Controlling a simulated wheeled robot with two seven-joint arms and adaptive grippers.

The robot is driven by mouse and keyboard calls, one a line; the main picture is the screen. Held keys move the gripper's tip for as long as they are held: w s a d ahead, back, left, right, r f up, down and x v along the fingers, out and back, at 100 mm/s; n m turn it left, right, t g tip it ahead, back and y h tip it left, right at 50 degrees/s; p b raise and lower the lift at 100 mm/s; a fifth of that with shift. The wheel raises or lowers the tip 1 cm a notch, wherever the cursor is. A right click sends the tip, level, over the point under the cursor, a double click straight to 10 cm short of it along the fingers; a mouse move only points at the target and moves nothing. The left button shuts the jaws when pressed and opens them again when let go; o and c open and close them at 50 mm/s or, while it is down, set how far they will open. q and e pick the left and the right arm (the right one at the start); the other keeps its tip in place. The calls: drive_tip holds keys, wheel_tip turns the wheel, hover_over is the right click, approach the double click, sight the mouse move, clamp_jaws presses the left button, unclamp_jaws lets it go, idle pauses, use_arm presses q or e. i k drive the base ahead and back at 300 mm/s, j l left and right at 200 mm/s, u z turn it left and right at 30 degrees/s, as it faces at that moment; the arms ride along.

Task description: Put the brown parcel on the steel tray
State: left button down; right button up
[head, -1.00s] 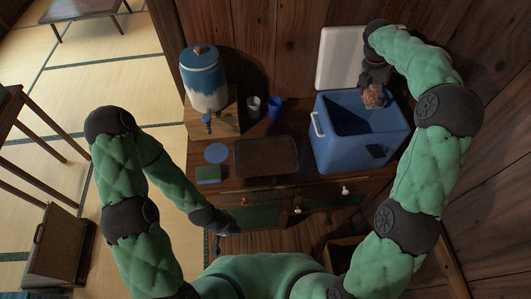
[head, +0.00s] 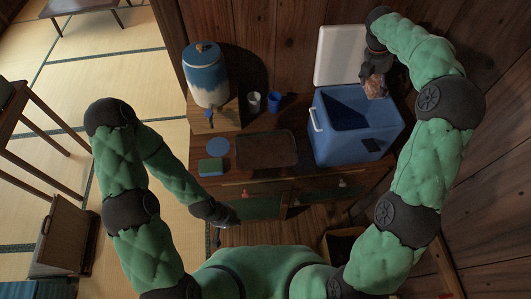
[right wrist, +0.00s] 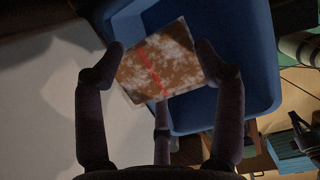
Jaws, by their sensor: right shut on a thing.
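The brown parcel (head: 374,87) is held in my right gripper (head: 373,80), above the back right part of the blue cooler box. In the right wrist view the parcel (right wrist: 158,62) shows pale blotches and a red stripe, with the fingers of my right gripper (right wrist: 157,65) on its two sides. The tray (head: 266,150) lies on the cabinet top, left of the cooler box. It looks dark and brownish, with nothing visible on it. My left gripper (head: 226,216) is low at the cabinet front, and its fingers are too small and dark to read.
The blue cooler box (head: 340,150) stands open, its white lid (head: 340,56) raised behind it. A drink dispenser (head: 207,78), a white cup (head: 254,100), a blue cup (head: 275,101), a blue disc (head: 218,147) and a green sponge-like block (head: 211,167) stand around the tray.

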sight(266, 150)
drive_tip(key=k, duration=0.95)
